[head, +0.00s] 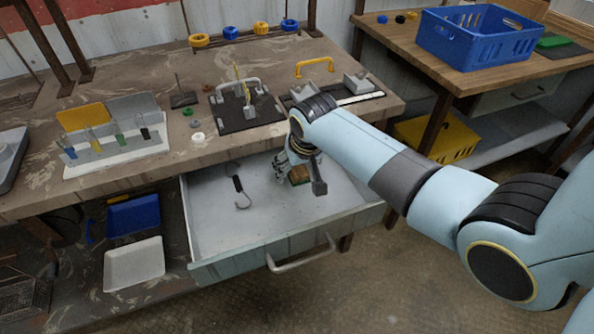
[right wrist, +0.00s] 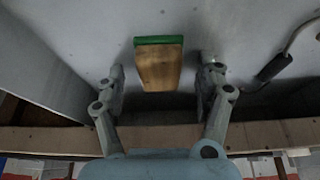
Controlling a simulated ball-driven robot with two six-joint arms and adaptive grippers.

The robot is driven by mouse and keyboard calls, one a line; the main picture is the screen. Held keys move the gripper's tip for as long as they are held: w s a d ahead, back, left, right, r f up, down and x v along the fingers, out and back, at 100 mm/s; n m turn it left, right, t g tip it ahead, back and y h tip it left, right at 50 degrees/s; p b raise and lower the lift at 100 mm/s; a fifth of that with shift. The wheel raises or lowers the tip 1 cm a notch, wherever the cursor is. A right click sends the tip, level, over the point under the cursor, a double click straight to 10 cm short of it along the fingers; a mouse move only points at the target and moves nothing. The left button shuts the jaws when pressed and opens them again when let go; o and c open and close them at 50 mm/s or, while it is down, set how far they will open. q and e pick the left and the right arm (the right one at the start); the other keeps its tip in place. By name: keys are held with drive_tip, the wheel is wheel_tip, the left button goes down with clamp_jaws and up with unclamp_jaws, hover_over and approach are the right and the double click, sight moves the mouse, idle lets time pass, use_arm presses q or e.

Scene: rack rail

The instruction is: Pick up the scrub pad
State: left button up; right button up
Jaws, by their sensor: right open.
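The scrub pad (head: 299,175) is a small brown block with a green layer, lying inside the open drawer (head: 215,225). In the right wrist view the pad (right wrist: 158,68) shows its brown face and a green strip along its far edge. My right gripper (head: 291,172) reaches down into the drawer at the pad, partly hiding it in the head view. In the right wrist view its open fingers (right wrist: 161,80) stand on either side of the pad, with a gap at each side. My left gripper is in neither view.
A hook with a black grip (head: 239,188) lies in the drawer left of the pad. The worktop (head: 230,150) overhangs the drawer's back. The drawer's front wall and handle (head: 300,257) face the open floor. A blue crate (head: 478,38) stands on the right bench.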

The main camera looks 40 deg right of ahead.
sight(300, 168)
drive_tip(key=c, duration=1.3)
drive_tip(key=shift+r, duration=0.1)
drive_tip(key=shift+r, duration=0.25)
drive_tip(key=r, duration=0.3)
drive_tip(key=shift+s+d+r+p, duration=0.2)
drive_tip(key=shift+r+p, duration=0.1)
drive_tip(key=shift+r, duration=0.1)
drive_tip(key=s+d+r, duration=0.2)
drive_tip(key=s, duration=0.1)
drive_tip(key=s+d+r, duration=0.2)
drive_tip(key=s, duration=0.1)
drive_tip(key=s+d+r, duration=0.2)
drive_tip(key=s, duration=0.1)
drive_tip(key=shift+d+r+p, duration=0.25)
drive_tip(key=shift+d+p, duration=0.1)
drive_tip(key=shift+p, duration=0.05)
